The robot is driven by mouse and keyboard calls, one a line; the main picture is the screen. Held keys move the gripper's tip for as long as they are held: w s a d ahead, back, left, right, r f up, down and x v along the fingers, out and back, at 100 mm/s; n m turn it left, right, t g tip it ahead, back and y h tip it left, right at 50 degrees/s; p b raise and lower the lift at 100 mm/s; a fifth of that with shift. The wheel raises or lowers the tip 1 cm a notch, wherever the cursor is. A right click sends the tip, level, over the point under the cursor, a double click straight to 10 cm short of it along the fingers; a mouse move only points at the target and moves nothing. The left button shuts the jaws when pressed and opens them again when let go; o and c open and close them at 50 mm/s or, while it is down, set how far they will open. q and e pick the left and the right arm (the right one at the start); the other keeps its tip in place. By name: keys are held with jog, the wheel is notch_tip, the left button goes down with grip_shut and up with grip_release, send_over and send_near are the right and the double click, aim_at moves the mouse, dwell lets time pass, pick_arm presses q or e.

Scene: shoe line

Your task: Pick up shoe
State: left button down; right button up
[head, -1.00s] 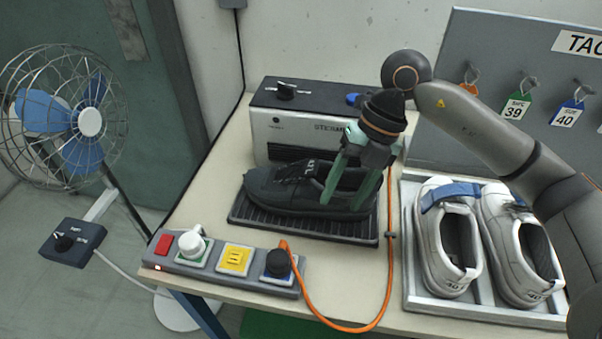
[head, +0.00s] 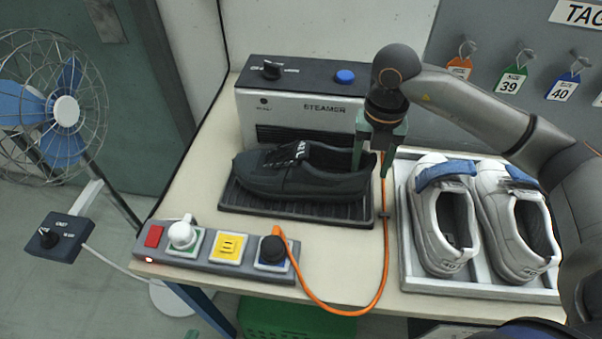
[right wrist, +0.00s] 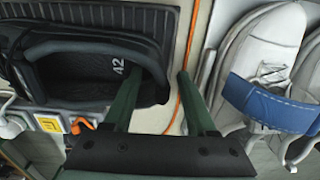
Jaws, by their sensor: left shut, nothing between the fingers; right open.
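A black shoe (head: 290,180) lies on a dark ribbed tray (head: 240,205) in front of the steamer, its heel end to the right. In the right wrist view the shoe (right wrist: 70,48) shows its opening and a "42" on the insole. My right gripper (head: 371,168) is open at the heel end. In the right wrist view (right wrist: 157,78) one finger is over the shoe's opening and the other is outside the heel, near the orange cable. Whether either finger touches the shoe cannot be told. My left gripper is not in view.
A white steamer (head: 300,108) stands behind the shoe. A tray (head: 405,265) with white shoes (head: 440,225) is close on the right. An orange cable (head: 385,240) runs past the heel to a power strip (head: 215,262). A fan (head: 62,110) stands at left.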

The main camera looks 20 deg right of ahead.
jog(key=shift+f, duration=1.6)
jog(key=shift+c, duration=0.3)
grip_shut()
